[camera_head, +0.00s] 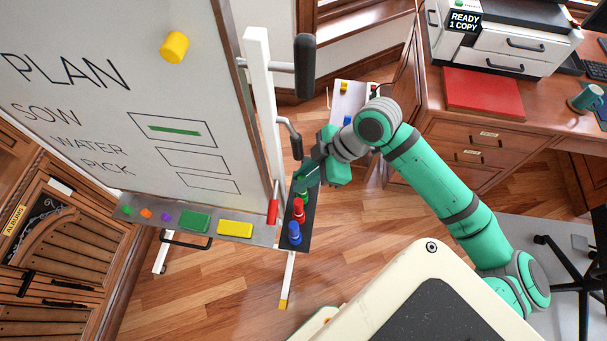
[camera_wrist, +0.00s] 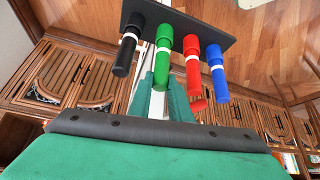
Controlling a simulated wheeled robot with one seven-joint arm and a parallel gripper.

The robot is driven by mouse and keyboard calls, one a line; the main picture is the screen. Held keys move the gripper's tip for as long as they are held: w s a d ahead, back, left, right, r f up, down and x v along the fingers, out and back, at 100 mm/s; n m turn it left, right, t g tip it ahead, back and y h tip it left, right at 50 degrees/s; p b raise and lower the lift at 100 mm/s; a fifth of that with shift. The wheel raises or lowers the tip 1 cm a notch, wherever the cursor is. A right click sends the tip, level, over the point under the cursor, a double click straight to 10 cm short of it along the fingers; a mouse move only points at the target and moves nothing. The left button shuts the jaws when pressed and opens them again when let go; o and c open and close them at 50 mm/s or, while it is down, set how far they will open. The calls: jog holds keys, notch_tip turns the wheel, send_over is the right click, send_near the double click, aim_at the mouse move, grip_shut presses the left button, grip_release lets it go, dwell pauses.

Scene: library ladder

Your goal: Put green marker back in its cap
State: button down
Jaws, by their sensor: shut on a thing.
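The green marker (camera_wrist: 163,62) shows in the wrist view between my gripper's fingers, with a white band at its middle and its upper end at the black holder (camera_wrist: 183,24). In the head view, a bit of green (camera_head: 303,190) shows beside my gripper (camera_head: 308,175), at the holder on the right end of the whiteboard tray. My gripper (camera_wrist: 162,92) is shut on the green marker. The marker's lower part is partly hidden by the fingers. Whether its tip is fully seated in the cap is hard to tell.
A black marker (camera_wrist: 125,55), a red marker (camera_wrist: 192,72) and a blue marker (camera_wrist: 217,75) stand in the same holder, close beside the green one. The tray (camera_head: 150,215) holds erasers and small magnets. The whiteboard (camera_head: 110,100) and its white post (camera_head: 262,100) stand to the left.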

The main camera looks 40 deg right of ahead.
jog(key=shift+f, duration=0.3)
jog(key=c, duration=1.6)
grip_release()
jog(key=shift+o, duration=0.2)
jog(key=shift+r, duration=0.1)
jog(key=v, duration=1)
jog(key=shift+d+r, duration=0.2)
jog(key=shift+r, duration=0.05)
jog(key=shift+s, duration=0.1)
